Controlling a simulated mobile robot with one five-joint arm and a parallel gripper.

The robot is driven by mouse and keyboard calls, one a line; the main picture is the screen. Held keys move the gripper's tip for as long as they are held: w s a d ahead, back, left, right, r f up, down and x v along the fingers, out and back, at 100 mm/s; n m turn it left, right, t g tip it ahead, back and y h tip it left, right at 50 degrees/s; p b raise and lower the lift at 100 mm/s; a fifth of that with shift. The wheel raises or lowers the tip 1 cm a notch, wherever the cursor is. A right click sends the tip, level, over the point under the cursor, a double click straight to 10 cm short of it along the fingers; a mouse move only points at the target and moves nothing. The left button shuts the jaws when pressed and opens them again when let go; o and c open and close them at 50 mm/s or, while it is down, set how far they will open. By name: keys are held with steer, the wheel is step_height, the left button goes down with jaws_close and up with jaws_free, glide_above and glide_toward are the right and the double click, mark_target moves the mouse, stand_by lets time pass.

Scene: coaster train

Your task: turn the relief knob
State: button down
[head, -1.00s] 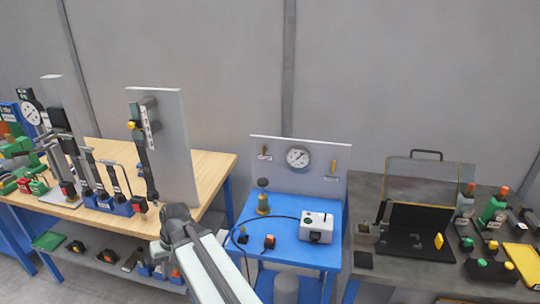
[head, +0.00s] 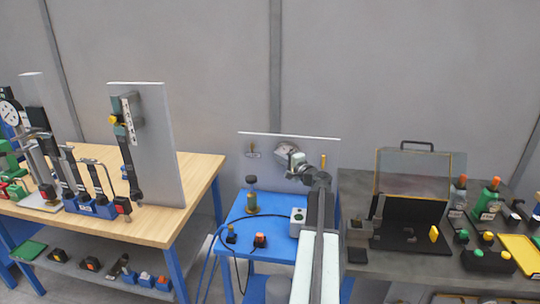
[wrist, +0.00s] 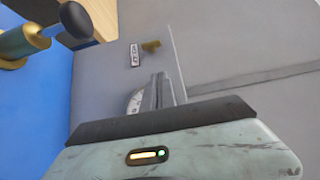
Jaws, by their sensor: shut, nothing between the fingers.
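The grey upright panel (head: 270,172) on the blue table carries two small yellow-brass knobs. The left knob (head: 251,147) has a white label under it; the right knob (head: 323,161) stands upright beside my arm. The labels are too small to read, so I cannot tell which is the relief knob. My gripper (head: 292,153) is shut and empty in front of the gauge (head: 282,150), between the knobs, and partly hides it. The wrist view shows my closed fingers (wrist: 161,90) over the gauge (wrist: 135,102), with one knob (wrist: 151,46) and its label beyond, apart from them.
A brass fitting with a black ball top (head: 251,198) stands at the left of the blue table (head: 240,220). A white box (head: 298,220) is partly behind my arm. A wooden bench (head: 195,180) is left, a dark bench with a case (head: 405,235) right.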

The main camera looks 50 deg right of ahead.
glide_toward(253, 144)
steer(key=w+d, duration=0.1)
steer(key=d, duration=0.2)
steer(key=w, duration=0.1)
steer(key=w+a, duration=0.2)
steer(key=w, duration=0.1)
steer(key=shift+w, duration=0.15)
steer(key=shift+a, duration=0.1)
